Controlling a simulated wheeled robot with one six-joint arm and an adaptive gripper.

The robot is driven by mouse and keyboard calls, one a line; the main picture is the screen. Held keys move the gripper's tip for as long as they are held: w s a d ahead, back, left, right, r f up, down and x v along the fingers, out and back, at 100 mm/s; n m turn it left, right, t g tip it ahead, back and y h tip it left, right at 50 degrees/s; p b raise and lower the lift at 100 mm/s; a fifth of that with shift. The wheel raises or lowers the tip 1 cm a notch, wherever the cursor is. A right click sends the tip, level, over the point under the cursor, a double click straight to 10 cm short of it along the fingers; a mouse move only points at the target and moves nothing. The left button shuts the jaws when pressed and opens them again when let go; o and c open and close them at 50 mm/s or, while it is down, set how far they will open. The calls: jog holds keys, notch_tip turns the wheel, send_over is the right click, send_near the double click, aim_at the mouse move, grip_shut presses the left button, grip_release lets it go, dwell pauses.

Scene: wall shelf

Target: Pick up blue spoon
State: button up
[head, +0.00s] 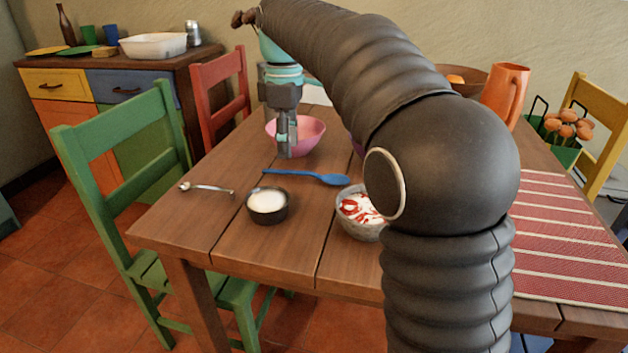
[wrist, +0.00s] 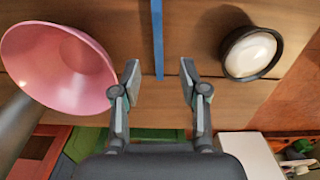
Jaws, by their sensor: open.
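The blue spoon (head: 306,176) lies flat on the wooden table, its bowl end to the right and its handle end to the left in the head view. In the wrist view its thin blue handle (wrist: 157,38) runs down from the top edge, and its end appears between my fingertips. The spoon's bowl end is outside that view. My gripper (head: 286,150) points down over the table, near the handle end and in front of the pink bowl. In the wrist view my gripper (wrist: 160,72) is open, with a finger on each side of the handle and a gap to both.
The pink bowl (head: 312,134) stands behind my gripper. A black bowl of white contents (head: 267,203) is in front of the spoon, a metal spoon (head: 207,188) to its left. A bowl with red-streaked white food (head: 361,212) is to the right. A green chair (head: 120,180) stands at the table's left.

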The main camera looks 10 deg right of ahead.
aim_at(291, 173)
jog(key=shift+d+f+b, duration=0.15)
jog(key=shift+f+b, duration=0.1)
jog(key=shift+f, duration=1.25)
jog(key=shift+d+f+b, duration=0.1)
jog(key=shift+f+b, duration=0.1)
jog(key=shift+f, duration=1.3)
grip_shut()
